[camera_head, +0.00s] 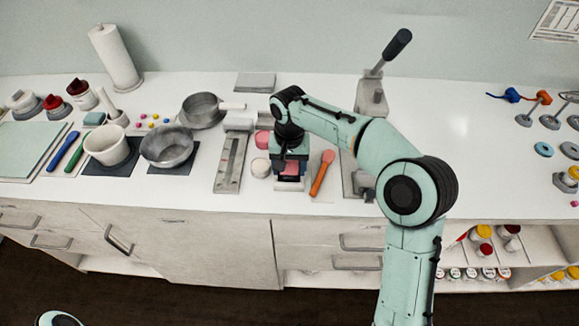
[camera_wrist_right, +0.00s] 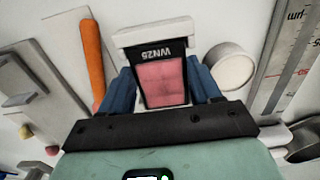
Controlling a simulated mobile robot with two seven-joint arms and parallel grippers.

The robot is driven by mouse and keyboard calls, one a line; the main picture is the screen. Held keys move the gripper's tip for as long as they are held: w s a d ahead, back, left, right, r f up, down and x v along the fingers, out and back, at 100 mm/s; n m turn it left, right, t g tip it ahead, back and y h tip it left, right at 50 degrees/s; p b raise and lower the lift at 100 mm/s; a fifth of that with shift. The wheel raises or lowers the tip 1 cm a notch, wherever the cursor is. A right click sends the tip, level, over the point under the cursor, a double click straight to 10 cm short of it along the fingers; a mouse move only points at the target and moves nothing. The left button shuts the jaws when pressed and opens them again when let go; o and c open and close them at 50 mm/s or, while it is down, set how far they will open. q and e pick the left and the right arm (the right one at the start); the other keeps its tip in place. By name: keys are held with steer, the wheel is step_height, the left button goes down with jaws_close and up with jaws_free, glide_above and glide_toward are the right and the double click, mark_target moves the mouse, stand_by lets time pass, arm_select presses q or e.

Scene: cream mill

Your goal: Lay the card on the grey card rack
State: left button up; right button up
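My right gripper (camera_head: 290,172) reaches down over the front part of the counter. In the right wrist view, its two blue fingers (camera_wrist_right: 163,85) stand apart, one on each side of a pink card (camera_wrist_right: 162,80) with a black border marked WN25. I cannot make out firm contact between fingers and card. A pale block (camera_wrist_right: 155,32) lies just beyond the card's marked edge. My left gripper is not in view.
An orange-handled tool (camera_head: 322,173) lies right of the gripper, a small white jar (camera_head: 260,168) left of it. A scaled plate (camera_head: 230,162), metal pans (camera_head: 168,147) and a lever press (camera_head: 371,95) stand around.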

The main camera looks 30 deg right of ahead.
mark_target(289, 171)
steer(key=shift+c, duration=0.5)
steer(key=shift+r, duration=0.1)
steer(key=shift+r, duration=0.15)
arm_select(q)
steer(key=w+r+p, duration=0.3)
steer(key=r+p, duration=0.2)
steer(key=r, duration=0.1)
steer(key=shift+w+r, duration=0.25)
arm_select(e)
step_height(289, 171, up, 20)
